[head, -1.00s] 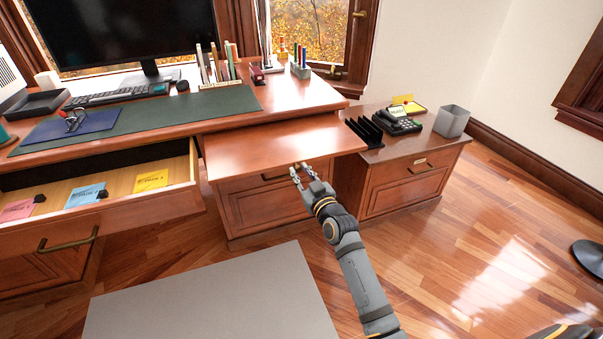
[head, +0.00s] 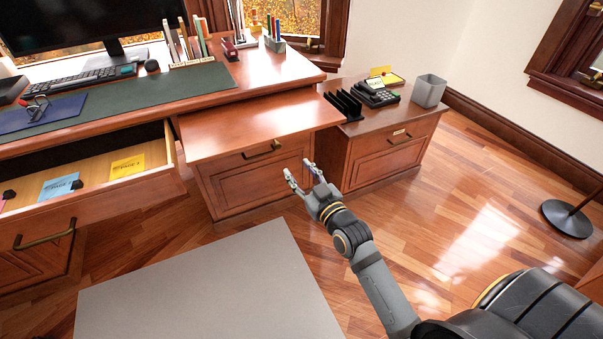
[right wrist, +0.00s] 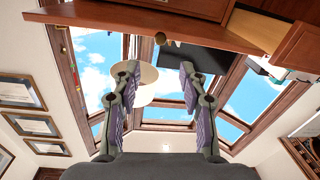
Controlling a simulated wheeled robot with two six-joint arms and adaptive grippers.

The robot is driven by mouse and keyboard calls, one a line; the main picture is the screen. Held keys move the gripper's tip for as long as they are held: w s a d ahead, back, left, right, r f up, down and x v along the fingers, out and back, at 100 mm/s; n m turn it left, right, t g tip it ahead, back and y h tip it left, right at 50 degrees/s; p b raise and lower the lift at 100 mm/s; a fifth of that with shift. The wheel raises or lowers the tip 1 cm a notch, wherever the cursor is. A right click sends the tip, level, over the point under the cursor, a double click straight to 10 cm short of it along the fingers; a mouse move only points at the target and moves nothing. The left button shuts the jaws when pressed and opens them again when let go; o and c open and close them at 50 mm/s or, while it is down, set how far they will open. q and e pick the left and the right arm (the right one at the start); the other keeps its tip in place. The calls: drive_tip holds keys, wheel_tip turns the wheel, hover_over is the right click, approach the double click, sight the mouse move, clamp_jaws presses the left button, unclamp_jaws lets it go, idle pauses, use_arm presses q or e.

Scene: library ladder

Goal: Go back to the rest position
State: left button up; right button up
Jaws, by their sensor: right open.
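My right gripper (head: 303,181) is open and empty in the head view. It hangs in front of the wooden desk, just right of the drawer front under the pull-out shelf (head: 258,126), and looks apart from it. In the right wrist view my right gripper's fingers (right wrist: 155,75) stand wide apart with nothing between them. That view looks upward past the underside of the desk (right wrist: 180,30) to skylights. My left gripper is not in the head view.
An open drawer (head: 88,192) with coloured cards juts out at left. A grey panel (head: 205,295) lies low in front. A side cabinet (head: 385,160) bears a phone (head: 377,94) and a bin (head: 429,90). A lamp base (head: 566,218) stands at right. Floor between is clear.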

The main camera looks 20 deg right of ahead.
drive_tip(key=shift+s, duration=0.45)
